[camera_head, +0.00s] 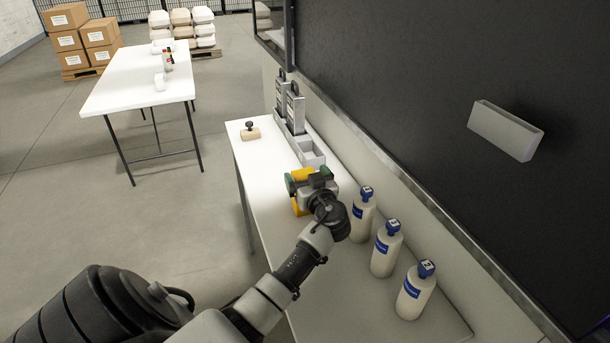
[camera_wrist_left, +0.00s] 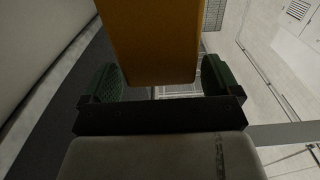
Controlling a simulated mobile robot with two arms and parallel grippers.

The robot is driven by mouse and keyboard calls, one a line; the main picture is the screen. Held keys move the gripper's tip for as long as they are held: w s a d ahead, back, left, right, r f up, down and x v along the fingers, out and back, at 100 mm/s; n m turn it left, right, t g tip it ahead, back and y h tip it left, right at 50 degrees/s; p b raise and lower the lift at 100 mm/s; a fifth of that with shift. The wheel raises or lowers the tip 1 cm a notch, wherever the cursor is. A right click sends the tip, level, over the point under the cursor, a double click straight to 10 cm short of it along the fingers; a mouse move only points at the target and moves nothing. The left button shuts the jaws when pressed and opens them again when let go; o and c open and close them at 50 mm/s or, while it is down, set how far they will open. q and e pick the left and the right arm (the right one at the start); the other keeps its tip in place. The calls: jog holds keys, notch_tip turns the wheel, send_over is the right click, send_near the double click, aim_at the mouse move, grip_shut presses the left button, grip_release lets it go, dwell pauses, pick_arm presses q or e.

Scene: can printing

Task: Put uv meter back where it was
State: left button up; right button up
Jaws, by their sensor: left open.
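A yellow-orange block-like object (camera_head: 303,174), which I take to be the UV meter, is at the white bench, partly hidden by my left gripper. My left gripper (camera_head: 308,180) is open, its green fingers on either side of this object. My right gripper is not in view.
Three white bottles with blue caps (camera_head: 388,248) stand on the bench (camera_head: 255,165) right of my arm. A stamp-like object with a wooden block (camera_head: 250,134) lies at the far left. A dark panel with a grey bin (camera_head: 505,130) borders the right. A second white table (camera_head: 130,85) stands further left.

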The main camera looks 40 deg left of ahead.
pick_arm(q)
jog(key=b+v, duration=0.2)
jog(key=v, duration=0.8)
jog(key=shift+s+d, duration=0.2)
jog(key=shift+d, duration=0.15)
